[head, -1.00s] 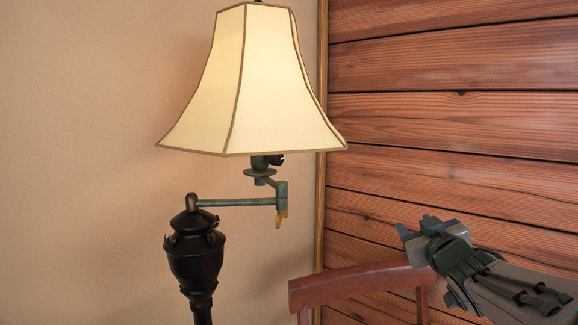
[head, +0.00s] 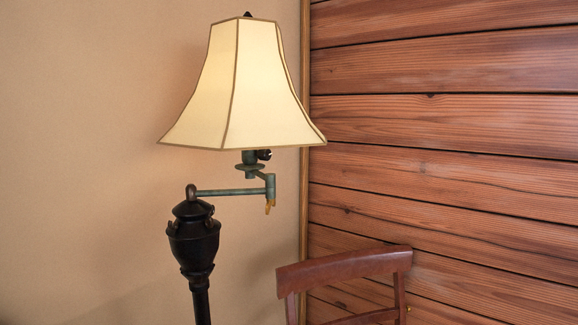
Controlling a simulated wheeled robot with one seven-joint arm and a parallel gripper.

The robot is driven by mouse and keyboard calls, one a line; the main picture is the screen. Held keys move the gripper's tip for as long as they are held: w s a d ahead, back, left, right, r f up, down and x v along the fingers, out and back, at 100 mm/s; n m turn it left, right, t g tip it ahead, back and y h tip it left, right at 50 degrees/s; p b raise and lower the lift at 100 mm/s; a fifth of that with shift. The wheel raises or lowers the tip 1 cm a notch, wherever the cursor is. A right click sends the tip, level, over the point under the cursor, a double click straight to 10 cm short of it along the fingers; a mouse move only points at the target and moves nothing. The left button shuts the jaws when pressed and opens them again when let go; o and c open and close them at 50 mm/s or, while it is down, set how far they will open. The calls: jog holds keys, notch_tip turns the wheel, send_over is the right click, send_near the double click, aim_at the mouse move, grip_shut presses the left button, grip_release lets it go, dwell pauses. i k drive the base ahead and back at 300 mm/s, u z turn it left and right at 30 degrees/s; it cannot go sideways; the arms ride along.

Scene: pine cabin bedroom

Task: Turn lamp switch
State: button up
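A floor lamp stands in the left half of the head view. It has a cream panelled shade (head: 240,90) with brown trim and a dark urn-shaped post (head: 195,240). A greenish swing arm (head: 230,192) runs right from the post to a joint under the shade. A small dark knob, which looks like the lamp switch (head: 264,155), sticks out to the right just below the shade's lower edge. My gripper is not in view.
A reddish-brown wooden chair (head: 345,268) stands right of the lamp, its back close to the plank wall (head: 450,180). A plain beige wall (head: 80,160) is behind the lamp on the left. The air right of the lamp, above the chair, looks clear.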

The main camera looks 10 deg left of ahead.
aim_at(265, 154)
jog(key=k, duration=1.05)
jog(key=z, duration=0.45)
jog(key=i, duration=0.75)
jog(key=u, duration=0.2)
